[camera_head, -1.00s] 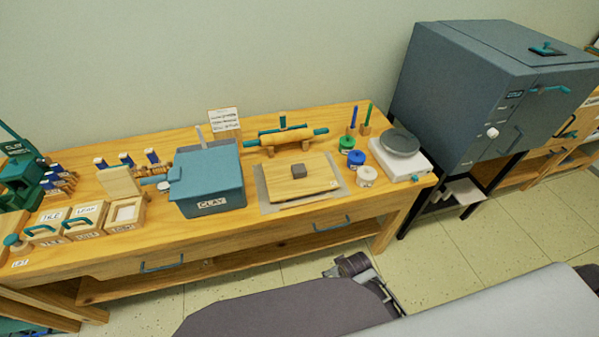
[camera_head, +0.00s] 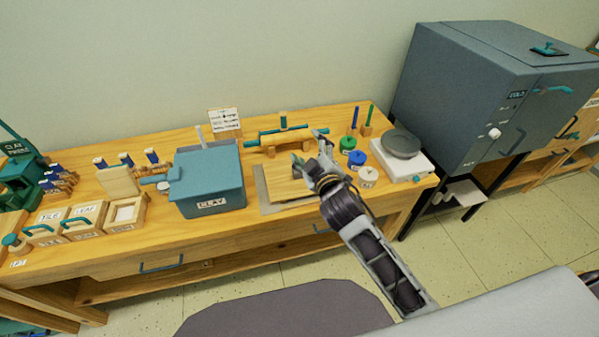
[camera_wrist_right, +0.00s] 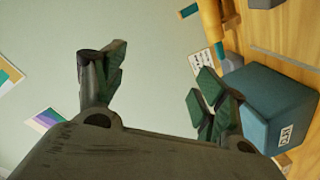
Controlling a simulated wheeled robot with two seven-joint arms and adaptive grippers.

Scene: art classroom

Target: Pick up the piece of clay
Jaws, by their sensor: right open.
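My right gripper (camera_head: 308,149) is over the wooden board (camera_head: 276,186) in the head view, with its fingers spread and nothing seen between them. It also shows open in the wrist view (camera_wrist_right: 157,88), with green pads on its fingertips. The small grey-brown piece of clay, which sat on the board earlier, is now hidden behind my right gripper and wrist. The clay does not show in the wrist view, which looks toward the wall. My left gripper is in neither view.
A blue box labelled CLAY (camera_head: 208,183) stands left of the board; it also shows in the wrist view (camera_wrist_right: 262,103). Small jars and a scale (camera_head: 412,163) stand to the right. A grey kiln (camera_head: 470,95) is further right.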

